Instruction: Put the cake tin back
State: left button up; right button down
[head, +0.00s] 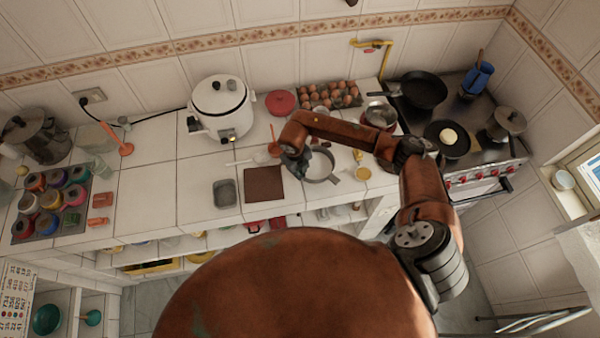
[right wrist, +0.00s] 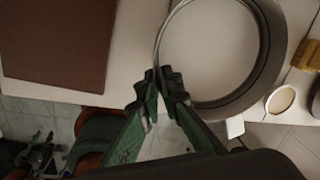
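The cake tin (head: 321,166) is a round grey metal ring on the white tiled counter, right of a brown square mat. It also shows large in the right wrist view (right wrist: 267,70), with a pale surface inside its rim. My right gripper (head: 298,162) is at the tin's left side. In the right wrist view its fingertips (right wrist: 163,82) are close together with the rim's near left edge between them, so it looks shut on the tin. The fingers hide that part of the rim. My left gripper is outside the head view; dark, blurred parts low in the right wrist view may be it.
The brown mat (head: 264,184) and a grey dish (head: 225,193) lie left of the tin. A small yellow cup (head: 361,174) stands close on its right. The rice cooker (head: 220,106), red lid (head: 281,102) and egg tray (head: 328,96) are behind. The stove (head: 470,150) is right.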

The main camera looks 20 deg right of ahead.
jog(key=shift+f+b, duration=0.3)
jog(key=shift+f, duration=0.25)
jog(key=shift+f+b, duration=0.95)
jog(key=shift+f, duration=0.2)
jog(key=c, duration=2.1)
grip_release()
jog(key=shift+o, duration=0.3)
jog(key=o, duration=0.5)
jog(key=shift+c, duration=0.2)
jog(key=shift+r, duration=0.2)
